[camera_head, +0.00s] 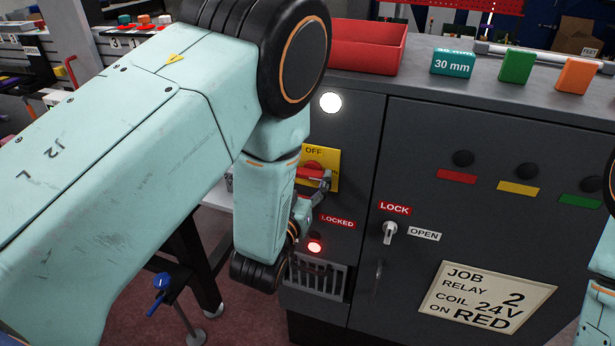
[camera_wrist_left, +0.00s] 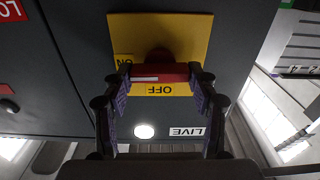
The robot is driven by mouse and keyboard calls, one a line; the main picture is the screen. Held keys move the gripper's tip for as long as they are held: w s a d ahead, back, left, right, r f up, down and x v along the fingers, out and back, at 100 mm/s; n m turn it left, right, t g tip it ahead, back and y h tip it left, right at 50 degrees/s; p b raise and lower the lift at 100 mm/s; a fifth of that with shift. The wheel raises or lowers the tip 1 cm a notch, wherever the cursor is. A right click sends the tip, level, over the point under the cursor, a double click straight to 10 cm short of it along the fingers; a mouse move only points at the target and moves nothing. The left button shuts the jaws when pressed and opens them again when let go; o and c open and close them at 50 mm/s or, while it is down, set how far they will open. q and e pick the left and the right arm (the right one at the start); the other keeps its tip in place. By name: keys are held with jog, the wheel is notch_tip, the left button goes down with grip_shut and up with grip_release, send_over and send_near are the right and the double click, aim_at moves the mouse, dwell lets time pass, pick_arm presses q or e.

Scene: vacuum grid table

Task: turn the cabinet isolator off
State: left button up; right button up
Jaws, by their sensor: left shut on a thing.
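The cabinet isolator has a yellow plate (camera_head: 333,158) with a red handle (camera_head: 313,173) on the cabinet's left front. In the left wrist view the picture is upside down; the yellow plate (camera_wrist_left: 188,40) carries OFF and ON labels. There the red handle (camera_wrist_left: 172,73) lies level across the plate, over the OFF side's inner edge. My left gripper (camera_wrist_left: 160,76) is shut on the handle, one finger at each end. In the head view, my forearm hides part of the plate and most of the left gripper (camera_head: 319,186). My right gripper is out of view.
The white LIVE lamp (camera_head: 330,103) is lit, as is the red LOCKED lamp (camera_head: 314,247). A lock switch (camera_head: 389,232) sits between LOCK and OPEN labels on the cabinet door (camera_head: 420,135). A red bin (camera_head: 366,46) and coloured blocks stand on top.

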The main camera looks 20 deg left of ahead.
pick_arm(q)
jog(key=shift+r, duration=0.1)
jog(key=n+p, duration=0.1)
jog(key=n, duration=0.3)
jog(key=shift+a+p, duration=0.1)
jog(key=shift+p, duration=0.3)
jog(key=n+p, duration=0.1)
jog(key=n, duration=0.3)
jog(key=shift+n+p, duration=0.4)
jog(key=n+p, duration=0.2)
jog(key=n, duration=0.2)
jog(key=shift+a+n, duration=0.1)
jog(key=shift+n, duration=0.2)
jog(key=shift+n+p, duration=0.75)
jog(key=shift+n, duration=1.25)
jog(key=o, duration=1.2)
jog(key=shift+f, duration=0.2)
jog(key=shift+c, duration=0.2)
